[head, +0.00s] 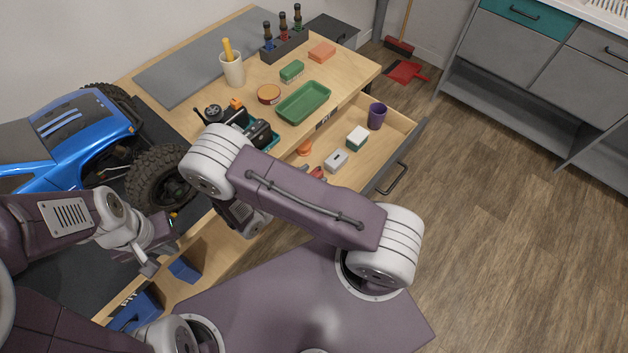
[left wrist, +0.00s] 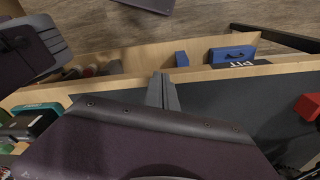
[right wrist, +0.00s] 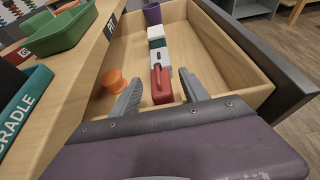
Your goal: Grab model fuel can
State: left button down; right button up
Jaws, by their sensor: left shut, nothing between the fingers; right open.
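A small red can with a handle, which looks like the model fuel can (right wrist: 161,86), lies in the open drawer in the right wrist view. In the head view only a bit of red (head: 318,172) shows beside my right arm. My right gripper (right wrist: 160,81) is open and empty, its fingers on either side of the can's line of sight; I cannot tell how far above it is.
The drawer (right wrist: 228,60) also holds an orange spool (right wrist: 113,80), white boxes and a purple cup (head: 377,116). A green tray (head: 303,102) is on the bench above. A blue crawler (head: 75,145) stands at left. A second drawer holds a blue box (left wrist: 232,53).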

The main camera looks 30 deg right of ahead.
aim_at(317, 171)
jog(key=x, duration=0.4)
jog(key=shift+d+f, duration=0.2)
jog(key=shift+d, duration=0.15)
jog(key=shift+a+r, duration=0.1)
jog(key=shift+c, duration=0.6)
grip_shut()
jog(key=shift+r, duration=0.45)
notch_tip(317, 171, up, 3)
jog(key=shift+w+f+p, duration=0.1)
jog(key=shift+p, duration=0.3)
jog(key=s+d+r+p, duration=0.6)
jog(key=s+d+r, duration=0.1)
jog(key=s+d, duration=0.1)
jog(key=shift+d, duration=0.4)
